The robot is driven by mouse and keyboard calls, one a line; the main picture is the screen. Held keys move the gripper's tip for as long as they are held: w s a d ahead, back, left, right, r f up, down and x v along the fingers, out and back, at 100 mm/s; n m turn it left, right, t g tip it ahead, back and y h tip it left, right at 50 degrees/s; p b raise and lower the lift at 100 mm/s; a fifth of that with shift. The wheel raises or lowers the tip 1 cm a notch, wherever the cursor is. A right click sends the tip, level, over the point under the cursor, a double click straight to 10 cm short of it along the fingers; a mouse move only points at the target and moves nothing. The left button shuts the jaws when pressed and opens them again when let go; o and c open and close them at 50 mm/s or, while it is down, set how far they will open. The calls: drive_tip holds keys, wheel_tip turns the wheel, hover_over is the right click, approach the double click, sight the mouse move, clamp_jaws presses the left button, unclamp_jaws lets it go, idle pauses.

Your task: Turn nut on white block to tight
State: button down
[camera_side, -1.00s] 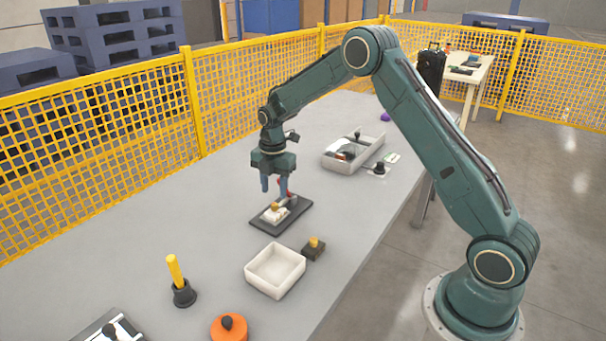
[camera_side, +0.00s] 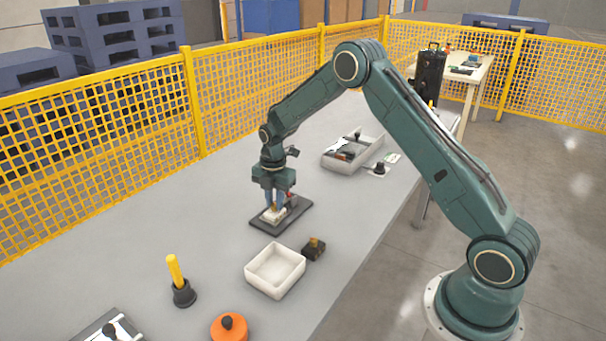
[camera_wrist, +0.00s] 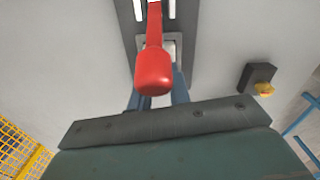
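The white block (camera_side: 267,219) lies on a dark plate (camera_side: 297,217) on the table. A small brass-coloured nut (camera_side: 274,207) shows on top of it, partly hidden by my fingers. My gripper (camera_side: 274,207) points down, with its fingertips low over the block, around the nut. A red handle (camera_side: 291,197) stands on the plate close beside the fingers. In the wrist view this red handle (camera_wrist: 154,70) covers the space between my fingers and hides the nut. I cannot tell whether the fingers grip the nut.
An empty white bin (camera_side: 275,270) and a dark block with a brass top (camera_side: 314,248) stand in front of the plate. A grey tray of parts (camera_side: 350,157) is behind to the right. A yellow rod in a black holder (camera_side: 178,282) and an orange disc (camera_side: 229,329) are nearer.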

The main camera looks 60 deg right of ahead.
sight(275, 205)
drive_tip(key=shift+m, duration=0.7)
drive_tip(key=m, duration=0.3)
drive_tip(key=shift+m, duration=0.3)
drive_tip(key=m, duration=0.4)
idle(0.5)
drive_tip(key=c, duration=1.3)
unclamp_jaws()
drive_tip(key=shift+r, duration=0.1)
wheel_tip(275, 205, up, 14)
drive_tip(key=shift+s+f, duration=0.15)
drive_tip(key=shift+f, duration=0.05)
